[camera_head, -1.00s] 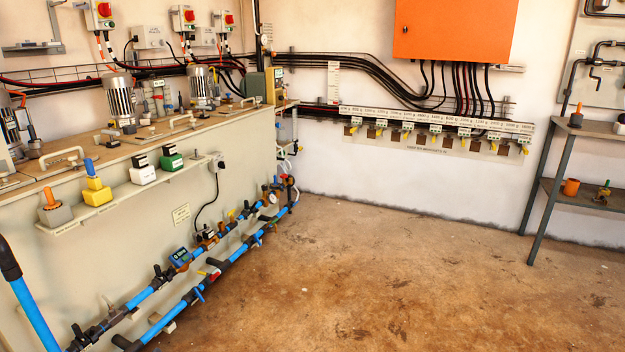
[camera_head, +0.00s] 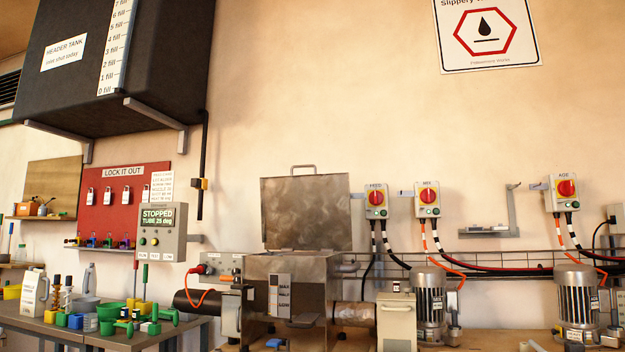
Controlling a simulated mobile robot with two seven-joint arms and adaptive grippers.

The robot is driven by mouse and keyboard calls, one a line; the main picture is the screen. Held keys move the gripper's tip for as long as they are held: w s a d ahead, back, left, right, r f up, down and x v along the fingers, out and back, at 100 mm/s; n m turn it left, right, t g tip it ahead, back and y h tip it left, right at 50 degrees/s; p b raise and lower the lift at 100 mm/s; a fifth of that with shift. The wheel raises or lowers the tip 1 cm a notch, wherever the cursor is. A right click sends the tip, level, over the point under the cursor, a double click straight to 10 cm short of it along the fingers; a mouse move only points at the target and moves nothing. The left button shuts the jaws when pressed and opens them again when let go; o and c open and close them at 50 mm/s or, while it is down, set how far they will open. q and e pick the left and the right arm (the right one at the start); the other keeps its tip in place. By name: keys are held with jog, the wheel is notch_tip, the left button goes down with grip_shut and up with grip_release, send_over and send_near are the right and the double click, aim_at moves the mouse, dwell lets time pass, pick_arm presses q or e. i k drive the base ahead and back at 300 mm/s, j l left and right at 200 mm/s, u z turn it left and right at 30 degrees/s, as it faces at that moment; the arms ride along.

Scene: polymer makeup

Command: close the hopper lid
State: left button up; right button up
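The hopper lid (camera_head: 305,212) is a flat metal plate standing upright, open, at the back of the metal hopper (camera_head: 262,268) near the middle of the head view. A small handle (camera_head: 303,168) shows on the lid's top edge. The hopper body below has a front gauge plate (camera_head: 279,296) with a MAX mark. The inside of the hopper is not visible from here. Neither of my grippers is in view.
A grey control box (camera_head: 160,232) reading STOPPED stands left of the hopper. A table (camera_head: 110,338) with bottles and green cups is at lower left. Motors (camera_head: 430,300) stand at right, below red switches (camera_head: 427,195). A black header tank (camera_head: 160,60) hangs upper left.

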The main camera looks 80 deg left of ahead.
aim_at(302, 212)
jog(key=u, duration=1.8)
jog(key=l, duration=0.05)
